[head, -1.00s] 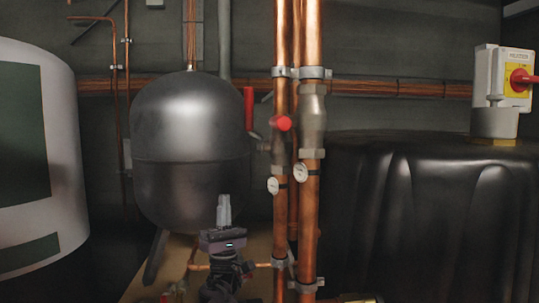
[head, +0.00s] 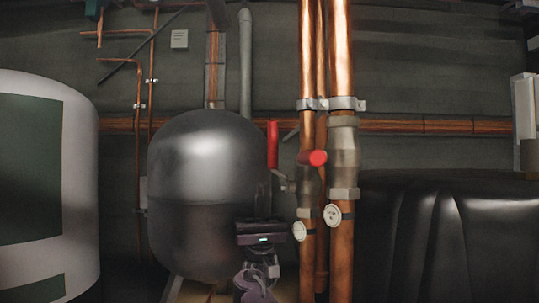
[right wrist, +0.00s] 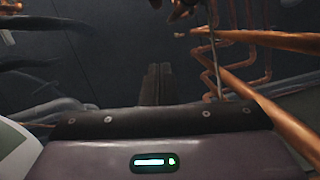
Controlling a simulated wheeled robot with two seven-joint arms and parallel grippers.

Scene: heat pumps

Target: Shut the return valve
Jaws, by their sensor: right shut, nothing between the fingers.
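Two red valve handles show in the head view; I cannot tell which belongs to the return valve. One is an upright red lever (head: 272,145) just right of the black tank. The other red handle (head: 313,158) points towards me, in front of the copper pipes. My right gripper (head: 263,197) is below and slightly left of the upright lever, apart from both handles as far as I can tell. Its dark fingers are shut and empty; they also show together in the right wrist view (right wrist: 155,85). My left gripper is not in view.
Vertical copper pipes (head: 342,260) with dial gauges (head: 333,215) stand just right of my right gripper. The round black tank (head: 195,195) is behind and left of it. A white cylinder (head: 80,180) stands far left, and a black covered tank (head: 430,240) at right.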

